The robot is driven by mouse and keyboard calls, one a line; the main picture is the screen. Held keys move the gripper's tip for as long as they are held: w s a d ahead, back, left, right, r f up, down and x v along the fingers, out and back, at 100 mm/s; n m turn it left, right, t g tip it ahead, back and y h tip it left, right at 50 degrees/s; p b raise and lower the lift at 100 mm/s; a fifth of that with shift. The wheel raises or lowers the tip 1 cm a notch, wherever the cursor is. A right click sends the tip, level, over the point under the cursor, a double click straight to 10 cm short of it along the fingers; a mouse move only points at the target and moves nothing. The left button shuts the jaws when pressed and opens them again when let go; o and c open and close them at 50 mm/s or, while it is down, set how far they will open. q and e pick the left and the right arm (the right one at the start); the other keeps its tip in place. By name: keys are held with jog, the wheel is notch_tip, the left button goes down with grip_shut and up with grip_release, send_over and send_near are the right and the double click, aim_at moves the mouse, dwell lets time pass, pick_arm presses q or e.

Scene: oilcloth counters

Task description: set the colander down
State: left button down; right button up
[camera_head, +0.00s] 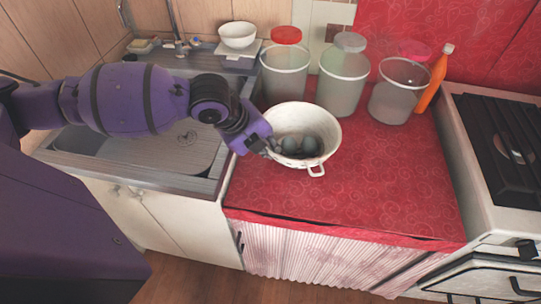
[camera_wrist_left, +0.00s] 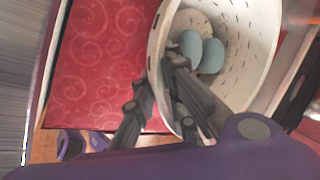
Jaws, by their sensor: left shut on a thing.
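The white colander (camera_head: 326,138) is over the red counter in the head view, its small handle toward the front. It holds a few blue-grey, egg-like things (camera_head: 310,146); two of them show clearly in the left wrist view (camera_wrist_left: 211,57). My left gripper (camera_head: 268,148) is shut on the colander's left rim. In the left wrist view its fingers (camera_wrist_left: 172,75) reach the rim of the colander (camera_wrist_left: 258,35). The colander's underside is hidden, so I cannot tell whether it touches the counter. My right gripper is not in view.
The red oilcloth counter (camera_head: 370,195) is clear in front and to the right. Behind stand several lidded containers (camera_head: 343,85) and an orange bottle (camera_head: 436,78). A sink (camera_head: 150,155) is at left, a stove (camera_head: 500,160) at right. A white bowl (camera_head: 238,36) sits at the back.

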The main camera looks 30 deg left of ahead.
pick_arm(q)
notch_tip(320, 180, down, 4)
jog(key=shift+w+r, duration=0.15)
jog(key=shift+r, duration=0.05)
jog(key=c, duration=1.8)
grip_release()
jog(key=shift+a, duration=0.1)
jog(key=shift+r, duration=0.1)
jog(key=p+v, duration=0.1)
jog(key=v, duration=1.1)
jog(key=shift+p, duration=0.35)
